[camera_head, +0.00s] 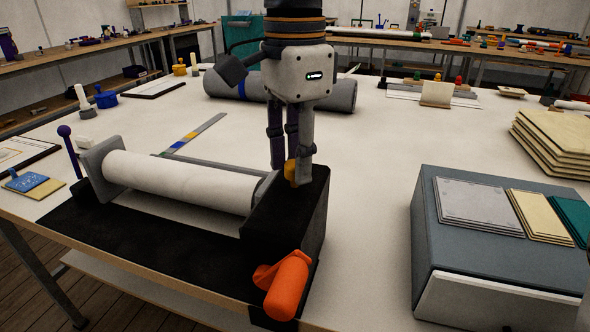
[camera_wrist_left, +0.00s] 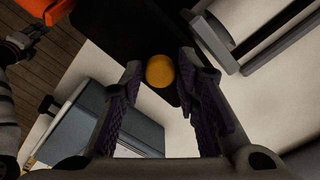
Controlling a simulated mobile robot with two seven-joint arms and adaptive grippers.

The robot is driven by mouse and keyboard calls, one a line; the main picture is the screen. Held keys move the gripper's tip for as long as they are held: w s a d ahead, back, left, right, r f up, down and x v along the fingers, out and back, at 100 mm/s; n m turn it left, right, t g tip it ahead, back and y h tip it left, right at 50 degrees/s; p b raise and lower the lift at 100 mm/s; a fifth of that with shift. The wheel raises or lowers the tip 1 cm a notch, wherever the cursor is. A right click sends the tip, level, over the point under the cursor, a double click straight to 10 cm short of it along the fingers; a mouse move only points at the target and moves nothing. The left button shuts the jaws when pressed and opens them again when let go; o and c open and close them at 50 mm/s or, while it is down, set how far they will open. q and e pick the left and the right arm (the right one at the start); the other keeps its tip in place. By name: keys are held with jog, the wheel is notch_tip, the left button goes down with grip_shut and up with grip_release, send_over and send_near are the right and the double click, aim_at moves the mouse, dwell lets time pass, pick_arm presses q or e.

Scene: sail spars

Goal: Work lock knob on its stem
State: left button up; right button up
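The lock knob (camera_head: 290,172) is a small yellow-orange knob on top of the black block (camera_head: 314,220) at the right end of the roller device. It shows as a round yellow top in the left wrist view (camera_wrist_left: 160,71). My left gripper (camera_head: 291,172) points down over the block, its fingers on either side of the knob. In the left wrist view my left gripper (camera_wrist_left: 159,70) is open, with gaps between knob and fingers. The stem is hidden. What appears to be part of my right arm shows at the left edge of the wrist view; its finger state is unclear.
An orange crank handle (camera_head: 287,286) sticks out at the block's front. A white roller (camera_head: 180,182) lies left of the block. A grey-blue box (camera_head: 460,255) stands at right, and a rolled grey bundle (camera_head: 230,84) lies behind. Open table lies between block and box.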

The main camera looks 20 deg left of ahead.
pick_arm(q)
grip_shut()
jog(key=shift+r, duration=0.7)
jog(key=o, duration=0.6)
grip_release()
